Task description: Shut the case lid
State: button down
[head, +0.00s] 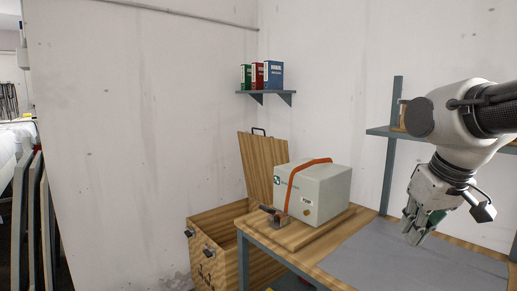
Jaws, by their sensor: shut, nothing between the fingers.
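A wooden case (199,230) stands low beside the left end of the workbench, with dark latches on its front.
A grey-white box (325,185) with an orange strap sits on a wooden board on the workbench (254,226), between my gripper and the case. A grey mat (375,255) covers the bench's right. A wall shelf (267,93) holds several binders. Another shelf (377,131) is behind my arm.

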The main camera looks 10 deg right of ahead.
aim_at(260, 154)
jog(key=i+j+z, duration=0.1)
jog(key=i+j, duration=0.4)
jog(key=j, duration=0.2)
jog(key=i+j+z, duration=0.25)
jog(key=i+j, duration=0.25)
jog(key=j, duration=0.2)
jog(key=i+j, duration=0.2)
jog(key=j, duration=0.2)
jog(key=z, duration=0.05)
